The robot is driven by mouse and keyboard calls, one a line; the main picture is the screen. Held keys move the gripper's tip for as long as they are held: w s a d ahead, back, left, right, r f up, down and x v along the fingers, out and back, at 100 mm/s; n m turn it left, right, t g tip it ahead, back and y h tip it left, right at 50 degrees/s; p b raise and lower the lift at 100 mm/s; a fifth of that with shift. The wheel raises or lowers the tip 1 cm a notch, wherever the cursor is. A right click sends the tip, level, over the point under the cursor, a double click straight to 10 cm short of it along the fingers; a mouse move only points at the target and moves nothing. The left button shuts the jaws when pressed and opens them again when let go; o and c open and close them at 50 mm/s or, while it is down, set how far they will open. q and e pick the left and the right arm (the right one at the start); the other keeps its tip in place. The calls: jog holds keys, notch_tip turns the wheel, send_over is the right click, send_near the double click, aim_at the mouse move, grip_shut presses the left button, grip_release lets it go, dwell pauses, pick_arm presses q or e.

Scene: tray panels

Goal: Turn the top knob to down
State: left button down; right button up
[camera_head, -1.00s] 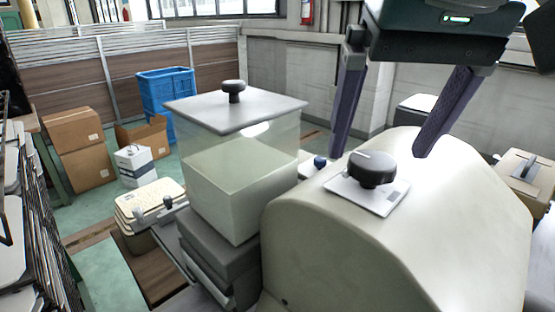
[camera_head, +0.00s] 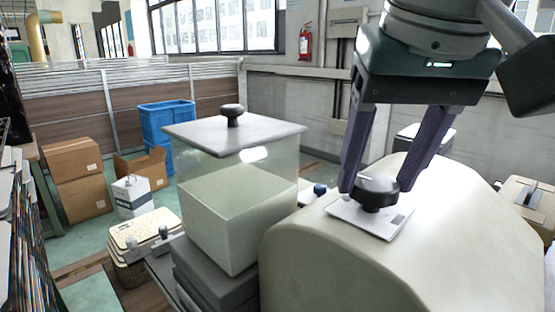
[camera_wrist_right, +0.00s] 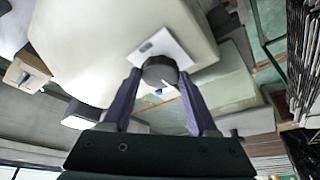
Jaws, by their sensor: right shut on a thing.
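The black round knob (camera_head: 376,190) sits on a pale plate (camera_head: 343,211) on top of the cream curved housing (camera_head: 440,225). A pale line marks the knob's top. My right gripper (camera_head: 374,188) reaches down from above, with one purple finger on each side of the knob, shut on it. In the right wrist view the knob (camera_wrist_right: 159,71) lies between the two fingertips, and the plate (camera_wrist_right: 165,45) shows beyond it. My left gripper is in neither view.
A clear box with a grey lid (camera_head: 235,139) and a black lid knob (camera_head: 232,113) stands left of the housing. A cream case (camera_head: 143,232) lies further left. Cardboard boxes (camera_head: 75,175) and a blue crate (camera_head: 167,125) stand on the floor behind.

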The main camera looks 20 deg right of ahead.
jog(key=c, duration=0.6)
